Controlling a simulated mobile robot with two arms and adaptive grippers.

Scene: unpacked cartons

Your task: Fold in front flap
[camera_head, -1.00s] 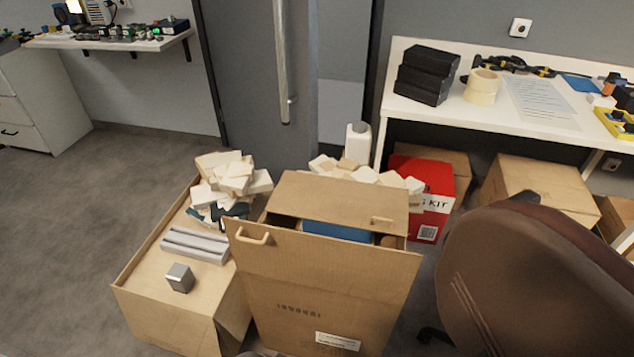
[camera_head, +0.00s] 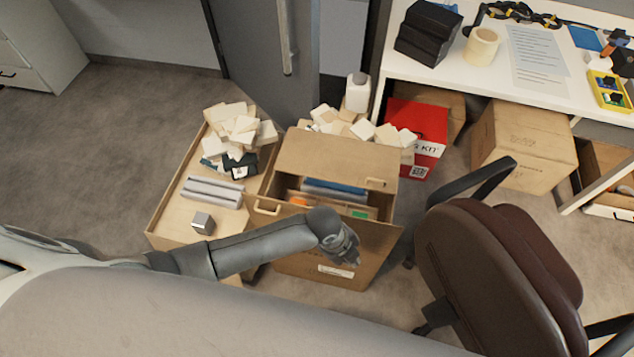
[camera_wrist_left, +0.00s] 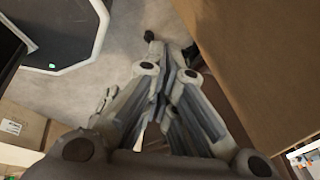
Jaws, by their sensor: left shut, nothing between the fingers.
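The open carton (camera_head: 300,264) stands in the middle of the head view, with blue and orange folders (camera_head: 335,190) inside. Another flap (camera_head: 335,158) with a handle slopes at the back. My left gripper (camera_head: 350,255) is shut and empty, in front of the carton's near side and overlapping the flap in the picture; I cannot tell whether they touch. In the left wrist view its fingers (camera_wrist_left: 168,75) are together beside a brown cardboard face (camera_wrist_left: 260,60). My right gripper is out of view.
A carton with blocks, grey bars and a metal cube (camera_head: 202,223) stands at the left. A brown chair (camera_head: 480,260) stands close at the right. A red kit box (camera_head: 420,128) and a white desk (camera_head: 480,85) are behind. Open floor (camera_head: 110,150) lies left.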

